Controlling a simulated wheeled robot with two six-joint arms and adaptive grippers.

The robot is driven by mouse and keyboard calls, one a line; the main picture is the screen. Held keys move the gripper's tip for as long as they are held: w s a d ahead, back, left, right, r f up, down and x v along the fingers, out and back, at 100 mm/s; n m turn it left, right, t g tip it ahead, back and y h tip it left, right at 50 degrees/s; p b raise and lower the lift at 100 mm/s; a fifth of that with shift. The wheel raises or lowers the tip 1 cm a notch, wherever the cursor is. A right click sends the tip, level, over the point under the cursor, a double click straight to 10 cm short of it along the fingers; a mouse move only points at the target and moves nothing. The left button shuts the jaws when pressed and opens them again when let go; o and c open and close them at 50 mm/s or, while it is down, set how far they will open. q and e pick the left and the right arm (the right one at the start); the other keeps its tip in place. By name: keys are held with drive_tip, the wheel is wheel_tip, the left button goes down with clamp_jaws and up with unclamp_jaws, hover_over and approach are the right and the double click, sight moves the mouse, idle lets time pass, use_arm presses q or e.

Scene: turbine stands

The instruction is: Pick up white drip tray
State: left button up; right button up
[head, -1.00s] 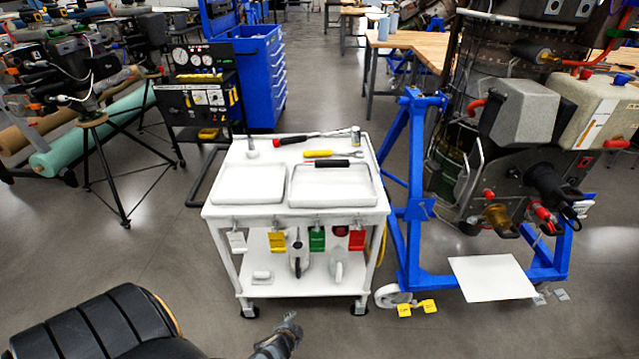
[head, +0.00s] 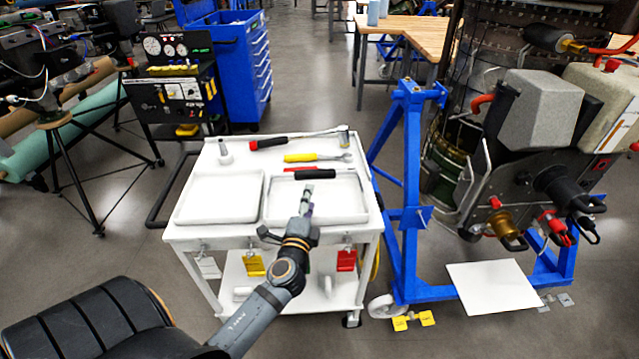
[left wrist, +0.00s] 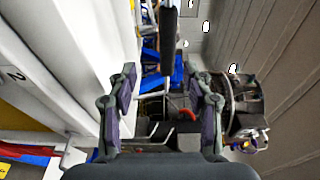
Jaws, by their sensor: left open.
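Two shallow white trays lie side by side on a white cart (head: 185,233) in the head view: a left tray (head: 218,198) and a right tray (head: 345,203). A flat white sheet-like piece (head: 492,286) lies on the floor under the engine stand. I cannot tell which of these is the drip tray. My left gripper (head: 306,197) is in front of the right tray, hiding part of it, and I see no contact. In the left wrist view its fingers (left wrist: 162,95) are spread with nothing gripped. My right gripper is out of view.
Tools with red, yellow and black handles (head: 316,174) lie behind the right tray. Coloured tags (head: 346,260) hang along the cart's front. A blue engine stand (head: 408,200) stands close on the right. A black tripod (head: 75,185) is at left.

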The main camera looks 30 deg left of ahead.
sight(314, 178)
use_arm(q)
drive_tip(key=x, duration=0.2)
drive_tip(key=p+x, duration=0.1)
drive_tip(key=x, duration=0.1)
drive_tip(key=shift+w+a+r, duration=0.15)
drive_tip(key=shift+w+r, duration=0.1)
drive_tip(key=shift+w, duration=0.1)
drive_tip(key=shift+w+a+r+p, duration=0.3)
drive_tip(key=shift+w+r+p, duration=0.2)
drive_tip(key=shift+w+p, duration=0.15)
drive_tip(key=x, duration=0.3)
drive_tip(key=shift+w+a+f, duration=0.2)
drive_tip(key=shift+w, duration=0.2)
drive_tip(key=shift+c, duration=0.3)
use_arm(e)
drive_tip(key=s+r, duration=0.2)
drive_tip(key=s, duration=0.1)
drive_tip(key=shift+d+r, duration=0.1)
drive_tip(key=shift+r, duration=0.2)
use_arm(q)
drive_tip(key=c, duration=1)
clamp_jaws()
